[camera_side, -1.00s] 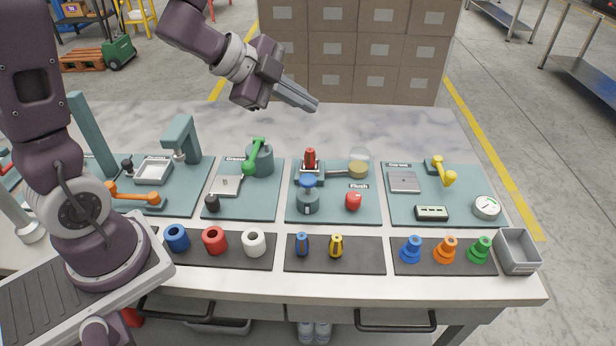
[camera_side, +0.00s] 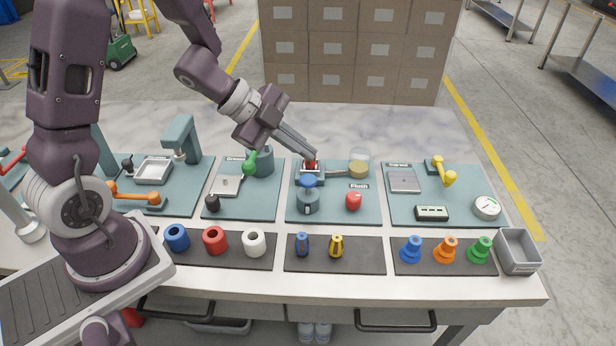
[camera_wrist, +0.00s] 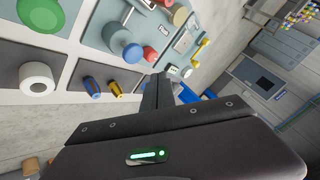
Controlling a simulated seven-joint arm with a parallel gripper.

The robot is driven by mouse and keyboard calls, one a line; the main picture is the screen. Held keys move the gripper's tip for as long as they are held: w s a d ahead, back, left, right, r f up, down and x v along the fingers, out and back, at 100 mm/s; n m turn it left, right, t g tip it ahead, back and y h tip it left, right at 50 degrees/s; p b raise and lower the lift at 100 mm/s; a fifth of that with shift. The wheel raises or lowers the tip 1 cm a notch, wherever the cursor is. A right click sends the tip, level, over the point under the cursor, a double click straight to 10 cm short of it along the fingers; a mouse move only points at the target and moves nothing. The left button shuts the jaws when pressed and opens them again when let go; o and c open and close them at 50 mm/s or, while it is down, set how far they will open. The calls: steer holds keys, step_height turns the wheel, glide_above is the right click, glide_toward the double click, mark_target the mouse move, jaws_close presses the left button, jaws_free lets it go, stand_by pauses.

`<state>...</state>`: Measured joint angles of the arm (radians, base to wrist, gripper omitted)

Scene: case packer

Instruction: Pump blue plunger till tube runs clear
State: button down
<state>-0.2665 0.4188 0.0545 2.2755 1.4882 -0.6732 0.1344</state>
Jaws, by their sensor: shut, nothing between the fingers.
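The blue plunger (camera_side: 308,182) caps a squat grey-teal pump body (camera_side: 307,202) on the panel labelled Flush; it stands upright and nothing touches it. It also shows in the wrist view (camera_wrist: 133,53). Behind it are a red-handled part (camera_side: 311,167), a thin tube (camera_side: 337,173) and a round jar (camera_side: 358,169) with amber-yellow contents. I cannot tell the tube's clarity at this size. My gripper (camera_side: 312,156) is shut and empty, slanting down from the upper left. Its fingertips overlap the red handle's top in the side view; contact cannot be told. In the wrist view, my fingers (camera_wrist: 158,88) are together.
A red knob (camera_side: 353,201) sits right of the pump body. Blue and yellow plugs (camera_side: 336,246) stand on a dark mat in front. The marble counter behind the panels is clear.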

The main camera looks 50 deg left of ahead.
mark_target(308, 178)
steer(key=shift+f, duration=1.7)
steer(key=shift+f, duration=0.1)
stand_by(0.6)
steer(key=shift+f, duration=0.3)
steer(key=shift+f, duration=1.25)
stand_by(1.0)
steer(key=shift+r, duration=1.65)
steer(key=shift+r, duration=2.5)
